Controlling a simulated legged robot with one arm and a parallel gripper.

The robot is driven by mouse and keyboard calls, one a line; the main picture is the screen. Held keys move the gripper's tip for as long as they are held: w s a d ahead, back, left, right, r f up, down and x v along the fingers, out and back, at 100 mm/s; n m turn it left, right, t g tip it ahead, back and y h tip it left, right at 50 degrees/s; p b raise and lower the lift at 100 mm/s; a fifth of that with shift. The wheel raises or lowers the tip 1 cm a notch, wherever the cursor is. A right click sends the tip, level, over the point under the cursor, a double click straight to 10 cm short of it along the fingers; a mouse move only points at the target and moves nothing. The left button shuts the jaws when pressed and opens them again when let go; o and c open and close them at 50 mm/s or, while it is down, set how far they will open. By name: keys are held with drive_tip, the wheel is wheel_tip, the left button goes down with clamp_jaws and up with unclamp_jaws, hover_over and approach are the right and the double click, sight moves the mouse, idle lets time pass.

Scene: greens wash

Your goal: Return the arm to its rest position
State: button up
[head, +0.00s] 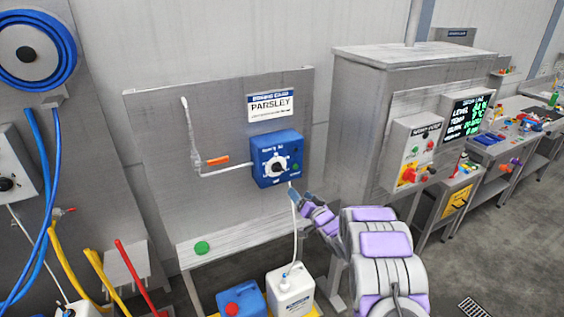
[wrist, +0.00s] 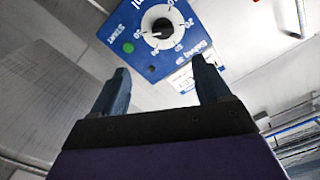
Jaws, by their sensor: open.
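My arm reaches forward from the lower right of the head view, with purple and grey links. My gripper (head: 300,197) is just below and to the right of a blue dosing box (head: 264,170) on a grey back panel. In the wrist view my gripper (wrist: 160,88) shows two dark fingers spread apart, with nothing between them. The blue box (wrist: 133,27) with its round dial (wrist: 162,27) and green button lies beyond the fingertips, apart from them.
A white jug (head: 292,295) and a blue canister (head: 240,300) stand below the panel. A grey cabinet (head: 362,120) with a control box (head: 416,150) stands to the right. A sign reading PARSLEY (head: 271,106) is above the blue box. Hoses hang at left.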

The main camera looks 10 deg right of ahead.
drive_tip(key=s+d+r+g+h+b, duration=0.2)
drive_tip(key=s+g+h, duration=0.2)
drive_tip(key=s, duration=0.4)
drive_tip(key=s+d+r+g+h+b, duration=0.2)
drive_tip(key=s+r+g+h+b, duration=0.15)
drive_tip(key=s, duration=0.55)
drive_tip(key=s+a+n+g+b, duration=0.1)
drive_tip(key=s+a+g, duration=0.2)
drive_tip(key=s, duration=1.2)
drive_tip(key=s+a+f+g+y+b, duration=0.1)
drive_tip(key=s+a+g, duration=0.2)
drive_tip(key=s, duration=1.2)
drive_tip(key=s+a+f+n+g+y+b, duration=0.1)
drive_tip(key=s+a+g, duration=0.2)
drive_tip(key=s, duration=1.3)
drive_tip(key=shift+a+n+g+b, duration=0.3)
drive_tip(key=shift+a+g+b, duration=0.1)
drive_tip(key=shift+g, duration=0.85)
drive_tip(key=shift+c, duration=0.3)
